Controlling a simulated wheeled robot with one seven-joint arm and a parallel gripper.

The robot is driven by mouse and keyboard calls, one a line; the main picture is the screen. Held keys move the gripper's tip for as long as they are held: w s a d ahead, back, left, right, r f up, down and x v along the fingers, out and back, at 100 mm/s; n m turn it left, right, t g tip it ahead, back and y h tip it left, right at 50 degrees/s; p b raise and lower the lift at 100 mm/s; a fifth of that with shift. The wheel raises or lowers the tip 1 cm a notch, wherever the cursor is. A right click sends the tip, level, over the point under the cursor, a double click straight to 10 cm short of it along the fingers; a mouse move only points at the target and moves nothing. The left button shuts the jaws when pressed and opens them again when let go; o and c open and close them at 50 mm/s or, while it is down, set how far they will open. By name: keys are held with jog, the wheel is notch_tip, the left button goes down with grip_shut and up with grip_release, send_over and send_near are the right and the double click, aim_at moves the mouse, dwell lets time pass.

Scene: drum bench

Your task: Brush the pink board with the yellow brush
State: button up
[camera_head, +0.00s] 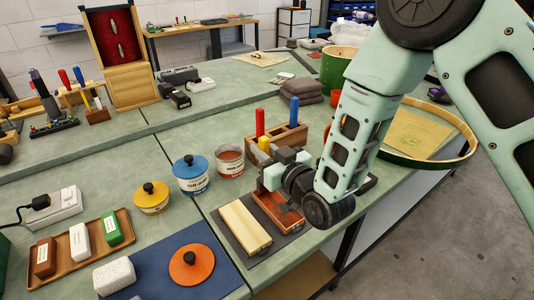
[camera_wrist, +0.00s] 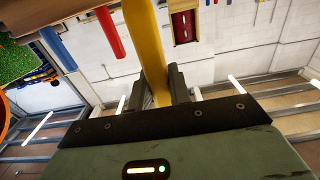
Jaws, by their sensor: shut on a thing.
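My gripper (camera_head: 272,168) is shut on the yellow brush (camera_head: 264,144), low over the bench in front of the wooden holder. In the wrist view the brush's yellow handle (camera_wrist: 148,40) runs between the two dark fingers. The brush's lower end is hidden behind my gripper. I cannot tell whether the brush touches the board.
A cream board (camera_head: 245,228) lies left of the pink one. The wooden holder (camera_head: 293,138) has a red handle (camera_head: 260,122) and a blue handle (camera_head: 294,111). Paint tins (camera_head: 191,177) stand to the left. A large green-and-wood drum hoop (camera_head: 440,160) lies at right.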

jog(key=shift+w+a, duration=0.2)
jog(key=shift+w, duration=0.1)
jog(key=shift+r+p, duration=1.3)
jog(key=shift+r, duration=1.75)
